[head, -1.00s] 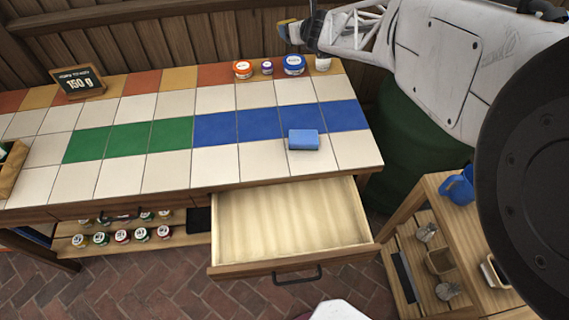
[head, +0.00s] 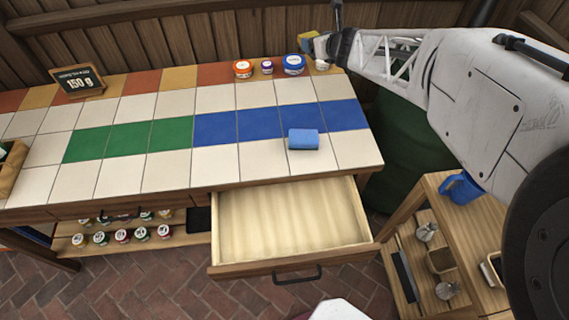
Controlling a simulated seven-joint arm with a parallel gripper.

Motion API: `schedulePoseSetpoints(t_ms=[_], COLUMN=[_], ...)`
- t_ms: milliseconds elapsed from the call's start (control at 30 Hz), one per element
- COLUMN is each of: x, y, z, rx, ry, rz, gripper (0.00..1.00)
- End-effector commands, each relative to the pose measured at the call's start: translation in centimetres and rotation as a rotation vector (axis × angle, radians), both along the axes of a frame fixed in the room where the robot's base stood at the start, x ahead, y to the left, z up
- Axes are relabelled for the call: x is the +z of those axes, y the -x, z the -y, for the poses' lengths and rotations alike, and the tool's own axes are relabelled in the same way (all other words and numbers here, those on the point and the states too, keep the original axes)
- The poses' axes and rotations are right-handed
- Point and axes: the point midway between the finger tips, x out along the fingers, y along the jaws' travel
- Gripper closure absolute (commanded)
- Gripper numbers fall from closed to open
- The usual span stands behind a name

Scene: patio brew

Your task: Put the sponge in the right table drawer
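The sponge, a small blue block (head: 303,139), lies on the tiled table top at the front of the blue tile row, behind the right drawer. The right table drawer (head: 290,222) is pulled open and its pale wooden inside is empty. My gripper (head: 310,41) is at the back of the table, above the jars and well apart from the blue block. A small yellow patch shows at its end. Its fingers are too small and unclear to tell whether they are open or shut.
Jars (head: 243,68) stand along the table's back edge near my gripper. A small sign (head: 78,82) stands at the back left. A wooden shelf unit with a blue jug (head: 460,188) is at the right. The middle of the table top is clear.

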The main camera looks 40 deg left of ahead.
Motion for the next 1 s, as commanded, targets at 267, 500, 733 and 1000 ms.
schedulePoseSetpoints(t_ms=[267,500,733,1000], x=[-3.4,-6.8,-9.2,-11.8], y=[2.1,4.9,7.2,9.8], z=[1.1,2.4,4.1,6.2], rx=[0.201,0.433,0.618,0.812], ry=[0.001,0.001,0.001,-0.001], rz=[-0.004,-0.005,-0.003,-0.004], gripper=[0.54,0.54,0.54,0.54])
